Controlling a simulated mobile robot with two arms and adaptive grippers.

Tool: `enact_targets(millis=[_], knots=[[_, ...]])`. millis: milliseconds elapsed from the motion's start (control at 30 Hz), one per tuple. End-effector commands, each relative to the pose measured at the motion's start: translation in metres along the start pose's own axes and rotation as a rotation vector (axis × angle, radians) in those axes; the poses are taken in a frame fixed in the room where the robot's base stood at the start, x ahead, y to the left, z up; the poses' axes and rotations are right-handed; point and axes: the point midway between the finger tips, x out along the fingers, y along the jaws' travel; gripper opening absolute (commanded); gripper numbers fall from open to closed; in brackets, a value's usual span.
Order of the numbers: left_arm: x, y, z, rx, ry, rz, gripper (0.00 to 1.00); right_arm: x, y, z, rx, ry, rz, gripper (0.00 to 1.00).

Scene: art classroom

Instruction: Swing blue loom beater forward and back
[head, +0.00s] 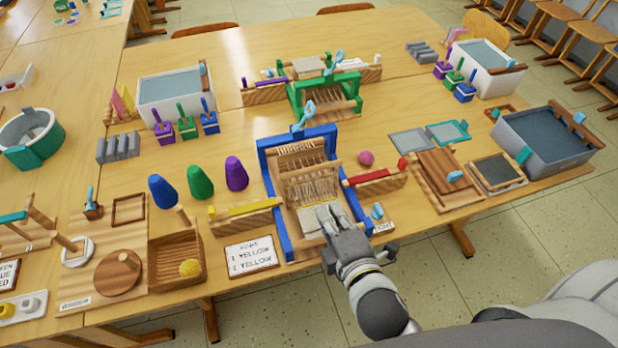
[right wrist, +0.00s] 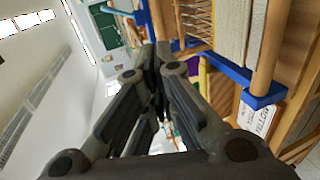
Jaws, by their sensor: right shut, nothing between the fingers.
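The blue loom (head: 266,170) stands on the near side of the wooden table, with warp threads and a pale woven strip. A light-blue handle (head: 304,115) rises from the blue crossbar at its far end. In the right wrist view the blue frame (right wrist: 262,98), wooden bars and woven cloth (right wrist: 232,28) fill the upper right. My right gripper (head: 327,216) is over the near end of the loom, short of the handle. Its fingers (right wrist: 158,55) are together and hold nothing. Whether they touch the loom cannot be told. My left gripper is not in view.
Yellow (head: 245,211) and red shuttles (head: 376,180) flank the loom. Blue, green and purple cones (head: 236,173) stand to its left. A green loom (head: 325,97) is behind. A notes card (head: 250,256) and wooden box (head: 176,258) lie near the front edge.

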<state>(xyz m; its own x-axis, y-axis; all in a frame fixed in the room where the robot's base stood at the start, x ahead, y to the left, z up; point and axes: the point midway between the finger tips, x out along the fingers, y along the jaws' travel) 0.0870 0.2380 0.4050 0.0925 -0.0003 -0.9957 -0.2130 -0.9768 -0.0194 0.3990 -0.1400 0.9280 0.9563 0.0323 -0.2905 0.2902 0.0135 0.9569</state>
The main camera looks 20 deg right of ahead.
Motion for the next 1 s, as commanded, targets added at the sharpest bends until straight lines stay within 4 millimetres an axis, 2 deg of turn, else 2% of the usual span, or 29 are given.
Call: enact_targets(millis=[600, 800, 1000], knots=[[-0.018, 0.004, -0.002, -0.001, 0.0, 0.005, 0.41, 0.107, 0.002, -0.001, 0.004, 0.0, -0.001, 0.0], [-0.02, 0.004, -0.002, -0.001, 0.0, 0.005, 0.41, 0.126, 0.0, 0.0, 0.003, 0.0, -0.002, 0.0], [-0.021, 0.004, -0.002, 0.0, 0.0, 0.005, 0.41, 0.131, -0.001, 0.0, 0.004, 0.001, -0.003, 0.0]])
